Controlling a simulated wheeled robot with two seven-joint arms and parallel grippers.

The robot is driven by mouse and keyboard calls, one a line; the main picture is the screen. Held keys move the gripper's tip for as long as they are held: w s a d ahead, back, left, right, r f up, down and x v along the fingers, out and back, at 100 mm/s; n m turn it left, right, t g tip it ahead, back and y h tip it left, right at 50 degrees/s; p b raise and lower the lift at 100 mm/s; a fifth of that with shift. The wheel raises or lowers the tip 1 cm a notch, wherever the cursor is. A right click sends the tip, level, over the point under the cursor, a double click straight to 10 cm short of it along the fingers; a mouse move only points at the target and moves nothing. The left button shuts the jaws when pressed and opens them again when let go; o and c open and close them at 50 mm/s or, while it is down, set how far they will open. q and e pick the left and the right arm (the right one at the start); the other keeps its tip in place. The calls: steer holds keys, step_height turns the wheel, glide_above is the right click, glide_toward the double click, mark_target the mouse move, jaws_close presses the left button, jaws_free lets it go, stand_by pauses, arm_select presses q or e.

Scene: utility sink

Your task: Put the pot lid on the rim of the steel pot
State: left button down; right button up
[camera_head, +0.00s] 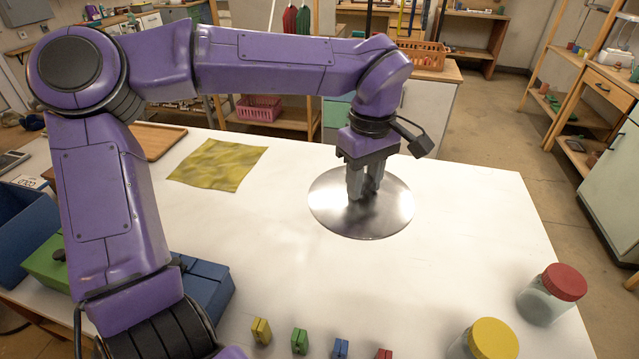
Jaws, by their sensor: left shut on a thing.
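The pot lid (330,207) is a round, shiny steel disc over the right half of the white table. My left gripper (363,192) points down at the middle of the lid and is shut on it there; the fingers hide its knob. The lid looks about level. No wall of a steel pot shows around or below the lid, and I cannot make out the pot anywhere in view. I cannot tell whether the lid touches the surface beneath it. My right gripper is out of view.
A yellow-green cloth (218,164) lies left of the lid. A red-capped jar (552,294) and a yellow-capped jar (487,341) stand at the front right. Several small coloured blocks (300,341) line the front. Blue (207,290) and green boxes are at left. The table around the lid is clear.

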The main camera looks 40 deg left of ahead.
arm_select(q)
steer(key=f+b, duration=0.1)
steer(key=s+f+b, duration=0.1)
steer(key=shift+d+f, duration=0.15)
steer(key=shift+f, duration=0.2)
steer(key=w+a+f+b, duration=0.1)
steer(key=w+a+f, duration=0.2)
steer(key=f, duration=0.2)
steer(key=w+a+f, duration=0.2)
steer(key=a+f, duration=0.2)
steer(key=w+a+f+b, duration=0.1)
steer(key=w+a+f, duration=0.2)
steer(key=f, duration=0.2)
steer(key=shift+w+a+f+b, duration=0.3)
steer(key=shift+w+a, duration=0.05)
steer(key=shift+a, duration=0.05)
step_height(320, 180, down, 3)
steer(key=shift+w+a+r, duration=0.1)
steer(key=shift+a, duration=0.05)
steer(key=shift+f, duration=0.45)
steer(key=c, duration=0.8)
jaws_free()
steer(key=shift+f, duration=0.1)
